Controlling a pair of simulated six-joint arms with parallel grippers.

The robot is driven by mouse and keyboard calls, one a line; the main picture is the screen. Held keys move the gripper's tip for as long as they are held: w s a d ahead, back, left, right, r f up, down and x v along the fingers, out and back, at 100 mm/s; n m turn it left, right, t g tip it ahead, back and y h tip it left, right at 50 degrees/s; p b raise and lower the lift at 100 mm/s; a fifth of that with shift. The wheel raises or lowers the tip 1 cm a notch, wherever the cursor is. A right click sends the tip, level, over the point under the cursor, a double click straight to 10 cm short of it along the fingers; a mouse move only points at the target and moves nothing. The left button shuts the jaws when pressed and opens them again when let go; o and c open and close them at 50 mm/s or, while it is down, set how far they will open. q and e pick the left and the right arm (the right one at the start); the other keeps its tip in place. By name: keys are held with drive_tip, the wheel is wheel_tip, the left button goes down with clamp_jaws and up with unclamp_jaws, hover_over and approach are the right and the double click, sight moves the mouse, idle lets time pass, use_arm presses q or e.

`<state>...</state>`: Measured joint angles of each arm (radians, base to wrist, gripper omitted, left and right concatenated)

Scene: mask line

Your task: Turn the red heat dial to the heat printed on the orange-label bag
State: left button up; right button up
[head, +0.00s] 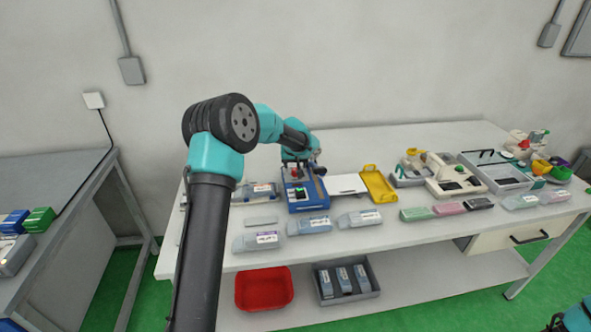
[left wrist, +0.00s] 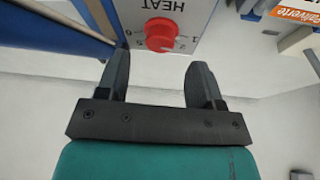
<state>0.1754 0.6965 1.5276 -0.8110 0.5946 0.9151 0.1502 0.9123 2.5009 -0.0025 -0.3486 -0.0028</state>
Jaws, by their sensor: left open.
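The red heat dial (left wrist: 160,33) sits on a pale panel under the word HEAT, which appears upside down in the left wrist view. Small numbers ring the dial; its pointer setting is not clear. My left gripper (left wrist: 160,60) is open, its two fingers on either side of the dial's line and a little short of it, with nothing between them. In the head view my left gripper (head: 297,170) is over the blue machine (head: 308,198). A bag with an orange label (left wrist: 297,12) shows in part at the upper right of the left wrist view; its printed heat is not readable.
Several pale bags, one of them here (head: 308,225), lie along the front of the white table (head: 400,240). A yellow tray (head: 378,185) is right of the machine. A red bin (head: 264,290) and a grey crate (head: 345,280) are on the lower shelf.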

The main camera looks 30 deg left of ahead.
use_arm(q)
drive_tip(key=shift+x, duration=2.05)
drive_tip(key=shift+c, duration=0.2)
drive_tip(key=c, duration=0.9)
